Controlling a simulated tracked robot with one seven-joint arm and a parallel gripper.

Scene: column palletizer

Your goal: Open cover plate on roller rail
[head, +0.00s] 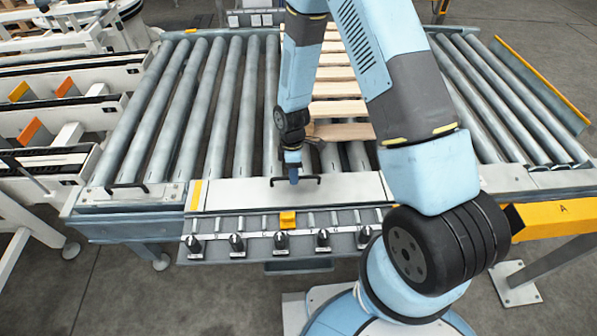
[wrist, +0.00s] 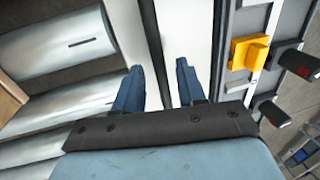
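The cover plate (head: 236,194) is a flat white panel lying level on the front rail of the roller table, with a yellow stripe near its left end. A black bar handle (head: 310,179) stands on it. My gripper (head: 293,178) points down at the middle of this handle. In the wrist view, the two blue fingers of my gripper (wrist: 158,82) are apart. A dark bar, seemingly the handle (wrist: 152,30), runs between them, with a visible gap on each side. White plate surface (wrist: 196,30) shows beyond it. Finger depth relative to the handle is unclear.
Grey rollers (head: 190,110) lie behind the plate, with a wooden slatted pallet (head: 338,108) on them. A strip with several black knobs (head: 281,240) and a yellow block (head: 288,220) runs along the front. A yellow beam (head: 550,218) stands at right.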

